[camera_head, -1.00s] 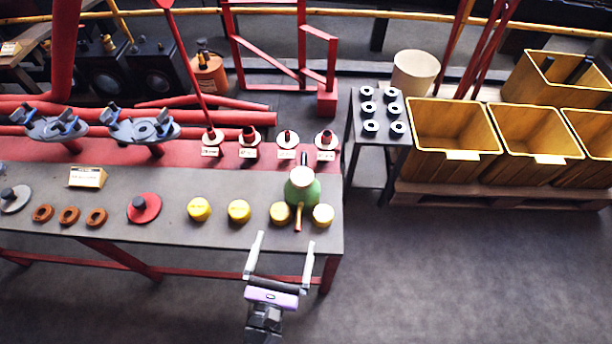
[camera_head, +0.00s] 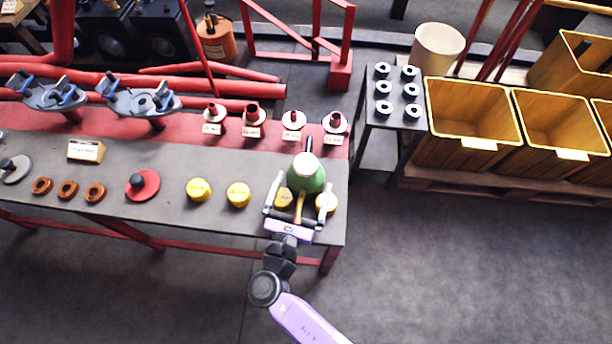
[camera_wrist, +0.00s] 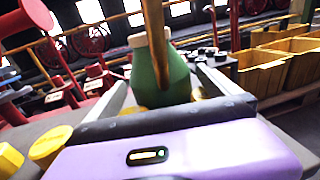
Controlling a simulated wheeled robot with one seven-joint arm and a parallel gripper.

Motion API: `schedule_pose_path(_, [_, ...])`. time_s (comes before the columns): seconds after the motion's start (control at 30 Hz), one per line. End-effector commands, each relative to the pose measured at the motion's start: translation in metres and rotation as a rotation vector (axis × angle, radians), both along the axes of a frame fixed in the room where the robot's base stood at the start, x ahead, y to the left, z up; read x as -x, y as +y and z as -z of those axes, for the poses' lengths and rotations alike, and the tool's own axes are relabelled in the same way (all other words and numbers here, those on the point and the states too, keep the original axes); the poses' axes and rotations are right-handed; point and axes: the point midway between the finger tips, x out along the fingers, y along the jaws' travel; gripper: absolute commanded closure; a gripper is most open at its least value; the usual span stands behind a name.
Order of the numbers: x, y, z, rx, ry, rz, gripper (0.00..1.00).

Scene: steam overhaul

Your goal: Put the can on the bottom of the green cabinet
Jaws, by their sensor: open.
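The can (camera_head: 306,180) is green with a pale top and a brass spout pointing toward me. It stands upright near the right end of the grey bench (camera_head: 235,218). My gripper (camera_head: 304,182) is open, with its fingers reaching in on either side of the can. In the wrist view, the can (camera_wrist: 172,85) stands ahead between the spread fingers, its spout crossing in front of it. I cannot tell whether either finger touches it. No green cabinet shows in any view.
Yellow caps (camera_head: 238,194) sit on the bench, two close beside the can. A red disc (camera_head: 142,184) and labelled red fittings (camera_head: 252,117) also stand there. To the right are a small table (camera_head: 372,105) with black rings and yellow bins (camera_head: 470,112). The floor at lower right is clear.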

Motion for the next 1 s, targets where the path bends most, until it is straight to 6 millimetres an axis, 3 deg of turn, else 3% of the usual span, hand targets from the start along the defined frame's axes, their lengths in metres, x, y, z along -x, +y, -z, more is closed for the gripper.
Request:
schedule_pose_path(0.13, [-0.015,-0.002,-0.001,-0.001,-0.002,0.000,0.00])
schedule_pose_path(0.4, [-0.017,-0.003,-0.001,-0.001,-0.001,-0.001,0.00])
schedule_pose_path(0.8, [-0.017,-0.003,-0.001,-0.001,-0.001,-0.001,0.79])
schedule_pose_path(0.87, [-0.017,-0.002,-0.002,-0.001,-0.003,-0.001,0.84])
schedule_pose_path(1.0, [-0.017,-0.002,-0.002,-0.001,-0.003,-0.001,0.84])
